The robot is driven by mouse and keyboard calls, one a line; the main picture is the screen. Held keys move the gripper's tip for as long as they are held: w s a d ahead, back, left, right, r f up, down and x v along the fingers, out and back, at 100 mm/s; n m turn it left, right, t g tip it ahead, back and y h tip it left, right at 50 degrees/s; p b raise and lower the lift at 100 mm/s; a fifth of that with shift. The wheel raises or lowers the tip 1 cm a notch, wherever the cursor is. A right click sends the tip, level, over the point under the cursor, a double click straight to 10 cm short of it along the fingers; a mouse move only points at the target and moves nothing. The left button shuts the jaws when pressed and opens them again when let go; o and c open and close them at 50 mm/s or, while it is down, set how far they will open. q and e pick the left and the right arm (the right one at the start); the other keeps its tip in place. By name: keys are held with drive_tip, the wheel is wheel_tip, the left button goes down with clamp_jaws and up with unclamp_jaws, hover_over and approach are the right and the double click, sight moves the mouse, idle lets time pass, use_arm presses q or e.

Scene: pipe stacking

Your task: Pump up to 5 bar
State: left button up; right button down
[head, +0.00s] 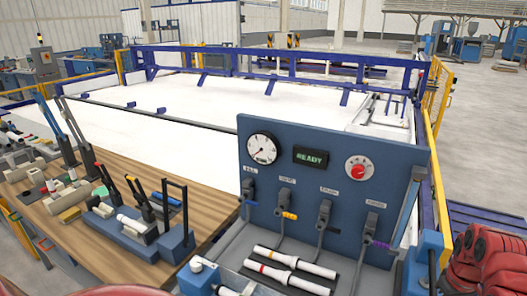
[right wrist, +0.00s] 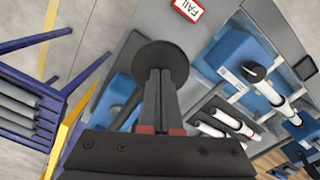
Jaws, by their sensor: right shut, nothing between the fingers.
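The blue test panel (head: 330,215) carries a round white gauge (head: 262,149) at its upper left; its reading is too small to tell. Beside it are a green READY display (head: 310,157) and a red knob (head: 359,168). In the right wrist view my right gripper (right wrist: 161,72) is shut and empty. Its fingertips overlap a black round disc (right wrist: 151,50) on a dark rod; I cannot tell if they touch. A blue body (right wrist: 118,98) lies behind. In the head view my red right arm shows at lower right. My left gripper is not in view.
White pipes with coloured bands (head: 290,263) lie in front of the panel. A wooden bench (head: 90,225) with clamps and fittings stands left. A red-framed FAIL sign (right wrist: 188,8) is on a grey surface. A blue-railed white bed (head: 180,95) lies behind.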

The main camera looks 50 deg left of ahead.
drive_tip(key=shift+f+b, duration=2.55)
drive_tip(key=shift+f, duration=0.2)
drive_tip(key=shift+w+f+b, duration=0.1)
drive_tip(key=shift+f+b, duration=0.9)
drive_tip(key=shift+b, duration=0.85)
wheel_tip(320, 180, up, 4)
drive_tip(key=p, duration=0.4)
drive_tip(key=shift+d, duration=0.1)
drive_tip(key=r, duration=0.4)
drive_tip(key=shift+s, duration=0.3)
drive_tip(key=shift+s+r, duration=0.1)
drive_tip(key=shift+r, duration=0.4)
